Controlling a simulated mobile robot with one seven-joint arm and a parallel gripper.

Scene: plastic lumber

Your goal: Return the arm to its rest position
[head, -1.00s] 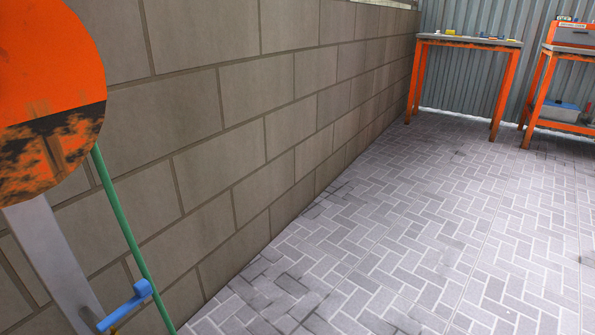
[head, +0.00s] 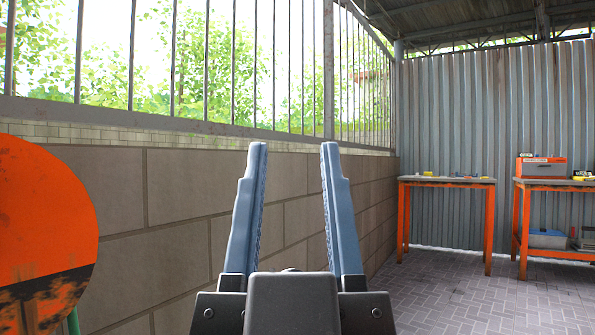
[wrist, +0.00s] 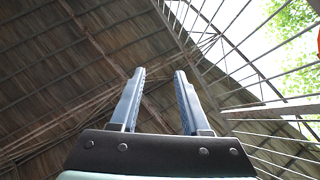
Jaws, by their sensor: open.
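My gripper (head: 293,150) stands upright in the middle of the head view, its two blue-grey fingers pointing up. The fingers are wide apart with nothing between them. In the wrist view my gripper (wrist: 159,72) is also open and empty, with the roof (wrist: 70,75) beyond it. The rest of my arm is hidden below and behind the gripper's dark body.
A block wall (head: 180,185) topped by a barred fence (head: 230,60) runs along the left. A round orange thing (head: 45,205) is close at the left edge. Orange tables (head: 447,182) stand at the back right. The paved floor (head: 440,305) between is clear.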

